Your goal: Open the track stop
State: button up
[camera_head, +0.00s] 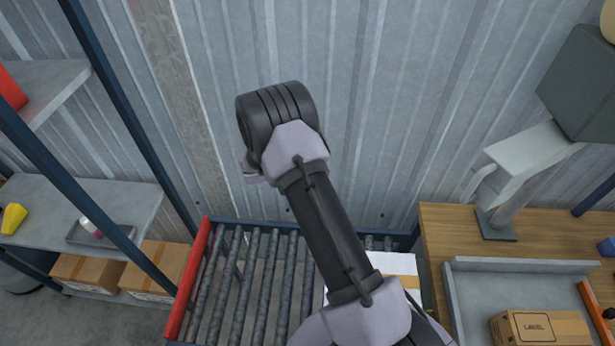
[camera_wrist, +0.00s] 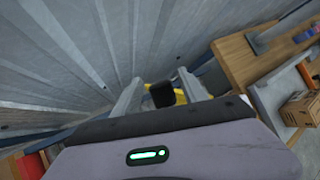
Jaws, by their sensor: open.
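A roller track (camera_head: 262,270) lies below the wall, with a raised red bar (camera_head: 196,280) along its left end. I cannot tell surely which part is the track stop. A black block beside a yellow part (camera_wrist: 180,97) shows beyond my gripper (camera_wrist: 160,80) in the wrist view. My gripper's two grey fingers are spread apart, with nothing seen held between them. The black block appears between the fingers in the picture; whether they touch it cannot be told. In the head view my arm hides the gripper's fingers and part of the track.
A white-topped box (camera_head: 398,264) sits at the track's right part, partly behind my arm. A wooden bench (camera_head: 455,225) with a grey tray (camera_head: 470,290) and a labelled carton (camera_head: 540,328) is at right. Shelving (camera_head: 85,205) stands at left, a corrugated wall (camera_head: 390,110) behind.

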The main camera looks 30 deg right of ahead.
jog(key=shift+r, duration=0.1)
jog(key=v, duration=1.7)
jog(key=shift+s+p, duration=0.15)
jog(key=shift+p, duration=0.25)
